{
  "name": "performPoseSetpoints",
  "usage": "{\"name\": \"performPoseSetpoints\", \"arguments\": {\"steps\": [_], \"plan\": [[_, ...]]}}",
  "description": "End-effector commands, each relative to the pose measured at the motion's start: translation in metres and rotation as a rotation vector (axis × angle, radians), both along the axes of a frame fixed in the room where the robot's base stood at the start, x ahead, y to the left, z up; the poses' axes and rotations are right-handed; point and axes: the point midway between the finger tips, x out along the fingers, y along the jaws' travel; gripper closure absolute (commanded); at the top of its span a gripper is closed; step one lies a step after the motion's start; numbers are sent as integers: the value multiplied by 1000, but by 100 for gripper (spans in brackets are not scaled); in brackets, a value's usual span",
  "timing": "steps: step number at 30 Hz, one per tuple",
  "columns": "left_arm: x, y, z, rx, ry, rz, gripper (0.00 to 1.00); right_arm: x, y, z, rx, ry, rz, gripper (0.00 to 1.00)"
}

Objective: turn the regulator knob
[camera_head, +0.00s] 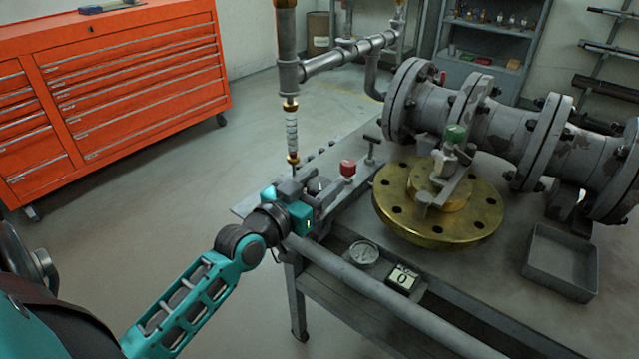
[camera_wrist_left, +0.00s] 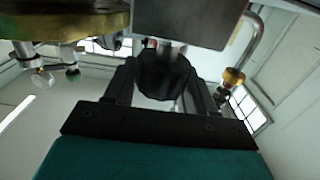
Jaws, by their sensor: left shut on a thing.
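My left gripper (camera_head: 312,195) reaches in from the lower left to the near left edge of the workbench. In the left wrist view a dark ribbed regulator knob (camera_wrist_left: 163,74) sits between its two fingers (camera_wrist_left: 163,92), under a grey block. The gripper is shut on this knob. In the head view the knob is mostly hidden by the gripper and the parts around it. My right gripper is not in view.
The workbench (camera_head: 345,130) carries a brass flange (camera_head: 480,215), a flanged grey pipe (camera_head: 495,125), a red knob (camera_head: 347,167), a gauge (camera_head: 363,252), a counter box (camera_head: 403,278) and an empty tray (camera_head: 561,262). A vertical pipe (camera_head: 287,50) stands behind my gripper. An orange cabinet (camera_head: 120,85) is at the left.

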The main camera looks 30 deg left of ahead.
Motion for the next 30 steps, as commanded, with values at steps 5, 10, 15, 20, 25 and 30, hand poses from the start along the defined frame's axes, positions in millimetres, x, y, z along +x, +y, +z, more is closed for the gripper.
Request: {"name": "performPoseSetpoints", "arguments": {"steps": [5, 10, 15, 20, 25, 30], "plan": [[0, 0, 0, 1, 0, -2, 75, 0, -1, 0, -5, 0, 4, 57], [0, 1, -1, 8, -2, -34, 75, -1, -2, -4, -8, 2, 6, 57], [0, 0, -1, 8, -2, -91, 75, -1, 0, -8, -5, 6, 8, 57], [0, 0, 0, 6, -2, -128, 75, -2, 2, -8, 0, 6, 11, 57], [0, 0, 1, 1, -2, -143, 75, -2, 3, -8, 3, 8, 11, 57], [0, 0, 1, 0, -2, -143, 75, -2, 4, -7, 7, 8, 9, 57]]}}
